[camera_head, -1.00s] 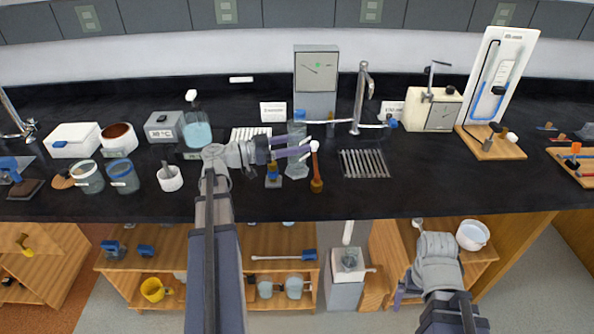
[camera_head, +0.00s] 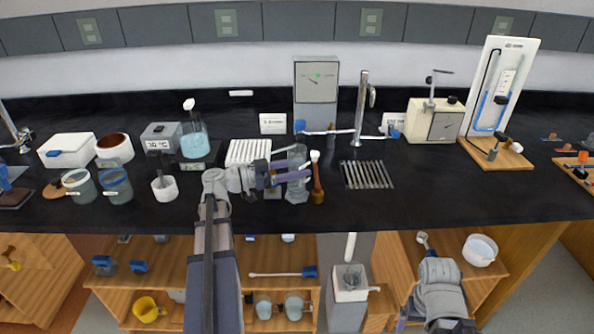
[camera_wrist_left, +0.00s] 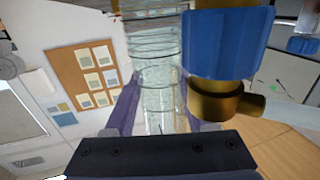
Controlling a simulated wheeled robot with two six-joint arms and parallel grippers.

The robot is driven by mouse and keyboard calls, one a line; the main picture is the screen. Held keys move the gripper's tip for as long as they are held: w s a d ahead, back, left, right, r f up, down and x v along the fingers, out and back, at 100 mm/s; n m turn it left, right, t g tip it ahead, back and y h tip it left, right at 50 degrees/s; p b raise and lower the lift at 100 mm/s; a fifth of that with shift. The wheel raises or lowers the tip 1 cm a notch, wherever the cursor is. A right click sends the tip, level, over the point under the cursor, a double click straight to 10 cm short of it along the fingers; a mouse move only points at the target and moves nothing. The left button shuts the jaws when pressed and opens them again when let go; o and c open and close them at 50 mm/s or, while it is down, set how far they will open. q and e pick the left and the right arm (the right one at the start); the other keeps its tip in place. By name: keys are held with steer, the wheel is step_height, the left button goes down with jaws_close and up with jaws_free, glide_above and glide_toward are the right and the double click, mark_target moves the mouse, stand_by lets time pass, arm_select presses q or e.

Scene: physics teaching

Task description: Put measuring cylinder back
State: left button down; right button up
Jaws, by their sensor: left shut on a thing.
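The measuring cylinder (camera_head: 297,172) is a clear, upright glass tube over the front part of the black bench. My left gripper (camera_head: 292,174) is shut around its side. In the left wrist view the clear cylinder (camera_wrist_left: 155,75) stands between the purple fingers, its ends cut off or blurred. I cannot tell whether its base touches the bench. A blue and brass fitting (camera_wrist_left: 228,45) is close beside it in that view. My right arm (camera_head: 440,290) hangs low at the bottom right; its fingers are barely visible at the frame edge.
A brown-based, white-headed tool (camera_head: 317,190) stands close right of the cylinder. Bench is clear at front right. Open shelves (camera_head: 275,262) are below.

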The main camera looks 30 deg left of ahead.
arm_select(q)
steer(key=shift+f, duration=0.2)
steer(key=shift+c, duration=1.2)
jaws_free()
steer(key=shift+r, duration=0.1)
steer(key=shift+r, duration=0.1)
steer(key=shift+s+a, duration=0.15)
steer(key=shift+a, duration=0.05)
steer(key=v, duration=1.1)
steer(key=shift+s+a, duration=0.15)
